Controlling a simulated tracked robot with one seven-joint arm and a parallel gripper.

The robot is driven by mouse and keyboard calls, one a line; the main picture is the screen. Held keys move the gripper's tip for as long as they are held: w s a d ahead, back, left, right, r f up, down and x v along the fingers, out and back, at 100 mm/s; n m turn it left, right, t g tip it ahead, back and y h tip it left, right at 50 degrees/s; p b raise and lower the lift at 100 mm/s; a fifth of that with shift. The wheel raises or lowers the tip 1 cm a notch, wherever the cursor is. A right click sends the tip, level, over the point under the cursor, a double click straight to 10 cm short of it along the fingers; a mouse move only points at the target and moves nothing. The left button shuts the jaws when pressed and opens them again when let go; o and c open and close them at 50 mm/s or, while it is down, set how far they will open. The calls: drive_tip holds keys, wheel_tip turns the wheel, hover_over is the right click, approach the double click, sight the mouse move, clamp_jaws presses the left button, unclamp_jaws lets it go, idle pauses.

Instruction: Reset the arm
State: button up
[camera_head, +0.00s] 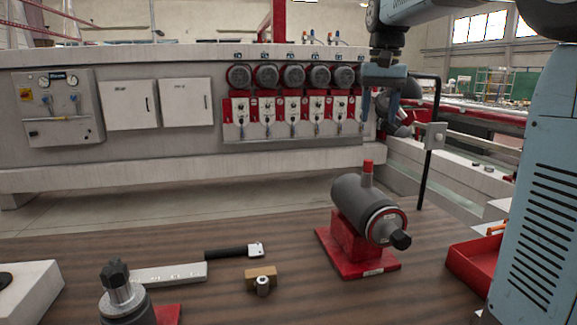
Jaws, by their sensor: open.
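My gripper (380,105) hangs from my arm at the upper right of the head view. Its two fingers point down, apart, with nothing seen between them. It is in the air above and behind the grey cylindrical motor unit (362,207) on its red base (352,255), and does not appear to touch it. My blue arm links fill the top right and right edge of the picture and hide part of the scene there.
The wooden table (225,285) carries a black-handled tool (233,252), a white bar (168,274), a small tan block with a metal fitting (261,277), a second spindle unit (121,290) at the front, and a red tray (478,262) at right. The large grey machine (190,150) stands behind.

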drive_tip(key=s+f+n+t, duration=0.1)
drive_tip(key=s+f+t, duration=0.1)
drive_tip(key=s+f, duration=0.6)
drive_tip(key=s+f+n+t, duration=0.1)
drive_tip(key=s+f, duration=0.7)
drive_tip(key=s, duration=0.9)
drive_tip(key=shift+a+f+t, duration=0.15)
drive_tip(key=shift+a+t, duration=0.1)
drive_tip(key=shift+t, duration=0.65)
